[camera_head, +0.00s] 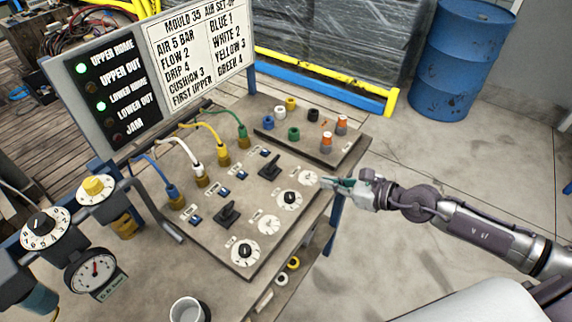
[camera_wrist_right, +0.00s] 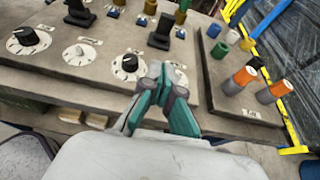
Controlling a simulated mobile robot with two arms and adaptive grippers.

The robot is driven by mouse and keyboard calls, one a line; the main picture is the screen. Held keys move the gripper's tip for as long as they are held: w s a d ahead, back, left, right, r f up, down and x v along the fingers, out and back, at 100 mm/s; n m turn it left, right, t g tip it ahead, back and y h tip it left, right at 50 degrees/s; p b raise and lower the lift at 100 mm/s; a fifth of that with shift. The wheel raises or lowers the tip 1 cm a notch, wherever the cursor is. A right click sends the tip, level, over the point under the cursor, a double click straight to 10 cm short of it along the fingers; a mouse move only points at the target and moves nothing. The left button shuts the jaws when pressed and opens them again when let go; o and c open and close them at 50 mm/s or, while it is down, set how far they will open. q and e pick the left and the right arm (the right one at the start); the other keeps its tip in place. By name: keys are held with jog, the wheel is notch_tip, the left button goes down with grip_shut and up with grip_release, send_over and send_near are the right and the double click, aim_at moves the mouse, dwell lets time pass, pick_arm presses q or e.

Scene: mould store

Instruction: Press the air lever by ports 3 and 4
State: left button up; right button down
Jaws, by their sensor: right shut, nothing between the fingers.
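A tilted grey panel (camera_head: 236,258) carries two black levers. The far lever (camera_head: 269,167) stands near the yellow hose plug (camera_head: 223,157) and the green hose plug (camera_head: 243,142); the near lever (camera_head: 226,213) is closer to the blue and white plugs. The port numbers are too small to read. The far lever also shows in the right wrist view (camera_wrist_right: 161,32), just beyond my fingertips. My right gripper (camera_head: 327,182) is shut and empty at the panel's right edge, by the dials, apart from both levers. My left gripper is out of view.
Dials, including one with a black knob (camera_head: 290,199), line the panel's near edge. A side board (camera_head: 330,155) holds coloured caps and orange-topped plugs. A sign board (camera_head: 200,45) stands behind. A cup (camera_head: 188,310) and a gauge (camera_head: 95,270) are at the front left.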

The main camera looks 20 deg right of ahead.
jog(key=p, duration=0.2)
send_near(275, 163)
jog(key=f, duration=0.1)
jog(key=w+f, duration=0.1)
jog(key=f, duration=0.1)
jog(key=w+a+f, duration=0.1)
jog(key=shift+f, duration=0.15)
jog(key=shift+w+a+r+p, duration=0.4)
jog(key=shift+w+a, duration=0.1)
jog(key=shift+w, duration=0.1)
jog(key=shift+w+a+r+p, duration=0.25)
jog(key=shift+w+a+p, duration=0.15)
jog(key=shift+w+a, duration=0.35)
jog(key=shift+w, duration=0.05)
jog(key=shift+r, duration=0.15)
